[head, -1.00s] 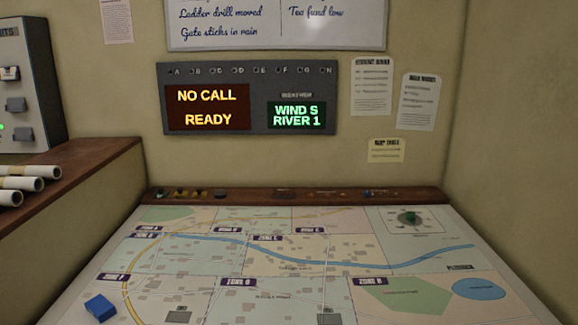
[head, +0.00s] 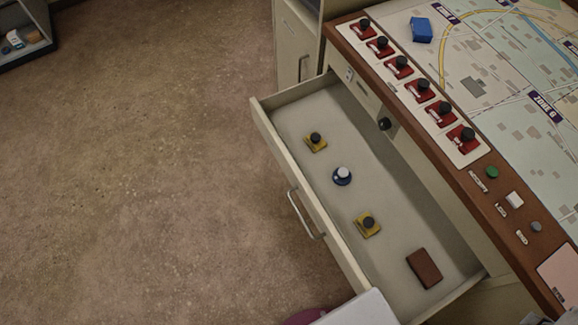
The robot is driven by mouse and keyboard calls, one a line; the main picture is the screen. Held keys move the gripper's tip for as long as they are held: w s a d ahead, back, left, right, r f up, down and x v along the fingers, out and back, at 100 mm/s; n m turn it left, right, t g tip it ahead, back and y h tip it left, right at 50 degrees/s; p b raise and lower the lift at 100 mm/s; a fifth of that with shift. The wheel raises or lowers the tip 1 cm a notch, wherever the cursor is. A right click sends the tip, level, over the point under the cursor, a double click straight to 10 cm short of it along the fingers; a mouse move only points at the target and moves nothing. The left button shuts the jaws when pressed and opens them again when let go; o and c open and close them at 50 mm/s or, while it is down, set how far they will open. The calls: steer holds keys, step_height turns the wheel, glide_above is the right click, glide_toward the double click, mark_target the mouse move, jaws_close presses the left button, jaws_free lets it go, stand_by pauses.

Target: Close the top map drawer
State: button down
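The top map drawer (head: 262,128) is pulled well out from under the map console, in the head view. Its front panel faces the left and carries a metal bar handle (head: 306,214). Inside lie a yellow piece with a black knob (head: 316,140), a blue round piece with a white knob (head: 342,176), another yellow piece with a black knob (head: 368,224) and a brown block (head: 424,268). The drawer's near end is partly covered by a pale shape at the bottom edge. My gripper is not in view.
The console (head: 440,140) overhangs the drawer's right side, with several red-based knobs and a green button (head: 492,172). A blue block (head: 422,30) sits on the map. A cabinet (head: 296,50) stands behind the drawer.

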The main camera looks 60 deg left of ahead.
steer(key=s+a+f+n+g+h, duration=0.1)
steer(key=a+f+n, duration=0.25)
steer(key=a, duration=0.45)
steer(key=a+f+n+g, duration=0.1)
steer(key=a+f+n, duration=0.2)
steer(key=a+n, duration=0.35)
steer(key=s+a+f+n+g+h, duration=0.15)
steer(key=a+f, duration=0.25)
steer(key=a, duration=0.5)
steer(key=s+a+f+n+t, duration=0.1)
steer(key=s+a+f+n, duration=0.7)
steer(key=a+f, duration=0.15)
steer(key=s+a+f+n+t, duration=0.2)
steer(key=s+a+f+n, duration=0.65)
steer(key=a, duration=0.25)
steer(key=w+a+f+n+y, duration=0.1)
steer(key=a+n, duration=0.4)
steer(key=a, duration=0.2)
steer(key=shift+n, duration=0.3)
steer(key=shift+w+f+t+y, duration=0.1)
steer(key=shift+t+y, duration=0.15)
